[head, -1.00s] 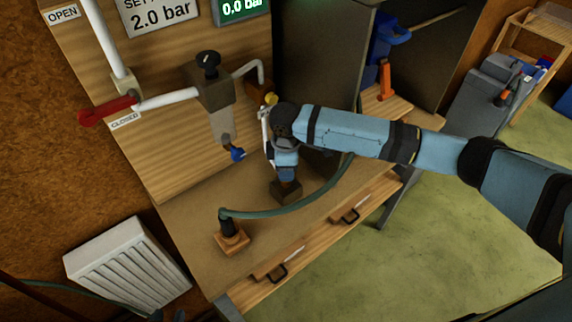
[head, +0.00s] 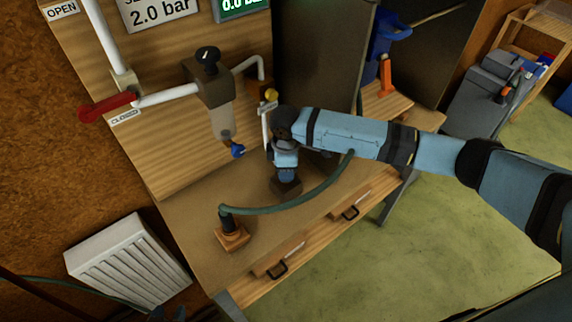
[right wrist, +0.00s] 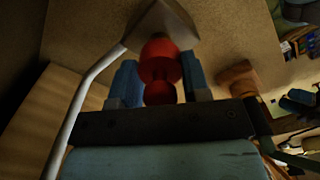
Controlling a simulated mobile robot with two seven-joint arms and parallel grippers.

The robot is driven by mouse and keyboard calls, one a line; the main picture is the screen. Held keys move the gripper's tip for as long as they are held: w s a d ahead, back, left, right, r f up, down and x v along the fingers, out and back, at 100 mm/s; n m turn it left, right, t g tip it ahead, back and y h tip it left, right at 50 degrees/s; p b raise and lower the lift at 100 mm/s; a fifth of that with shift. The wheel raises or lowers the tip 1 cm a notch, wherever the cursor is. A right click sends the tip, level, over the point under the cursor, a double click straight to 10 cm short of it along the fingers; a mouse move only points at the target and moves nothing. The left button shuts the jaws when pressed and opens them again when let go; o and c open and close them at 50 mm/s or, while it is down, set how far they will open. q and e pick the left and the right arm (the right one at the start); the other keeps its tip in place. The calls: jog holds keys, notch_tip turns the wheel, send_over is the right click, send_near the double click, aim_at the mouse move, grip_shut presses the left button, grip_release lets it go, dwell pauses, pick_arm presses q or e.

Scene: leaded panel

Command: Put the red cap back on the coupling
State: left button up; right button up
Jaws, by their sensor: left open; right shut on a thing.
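In the right wrist view a rounded red cap (right wrist: 158,62) sits between the two blue fingers of my right gripper (right wrist: 160,82), which is shut on it. Just beyond the cap is a grey-brown block (right wrist: 172,22); I cannot tell whether they touch. In the head view my right gripper (head: 286,174) is low over the bench, close above a dark block, and the cap is hidden there. A small yellow fitting (head: 271,95) shows behind my right wrist; I cannot tell whether it is the coupling. My left gripper (head: 166,314) is largely cut off at the bottom edge.
A green hose (head: 300,201) arcs across the bench from a brown base (head: 231,238). A filter bowl (head: 221,125), red lever (head: 105,109) and white pipe (head: 168,96) are on the wooden panel. A white radiator (head: 128,263) stands at left. The front bench (head: 190,218) has bare room.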

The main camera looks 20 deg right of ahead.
jog(key=shift+f, duration=0.65)
jog(key=o, duration=1)
jog(key=shift+r, duration=0.2)
notch_tip(320, 180, up, 13)
jog(key=shift+f+b, duration=0.15)
jog(key=shift+b, duration=0.75)
jog(key=shift+r, duration=0.4)
